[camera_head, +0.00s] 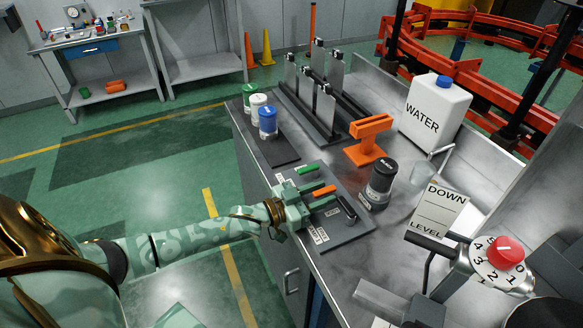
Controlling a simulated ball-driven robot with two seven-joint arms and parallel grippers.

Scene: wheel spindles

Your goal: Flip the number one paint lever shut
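A dark lever panel (343,232) lies on the near left part of the bench. It carries a green lever (307,169), an orange lever (324,191) and a black lever (347,208). Small white labels lie by the levers, too small to read, so I cannot tell which is number one. My mint-patterned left gripper (308,197) is over the panel's left side, its fingers close to the orange lever. I cannot tell whether they touch it or how far they are apart. The gripper hides part of the panel. My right gripper is not in view.
Green, white and blue-topped paint cans (268,122) stand behind the panel. A black-lidded jar (380,183), an orange stand (368,140) and a white WATER jug (434,112) are to the right. A red dial knob (506,252) is at the lower right. Metal uprights stand farther back.

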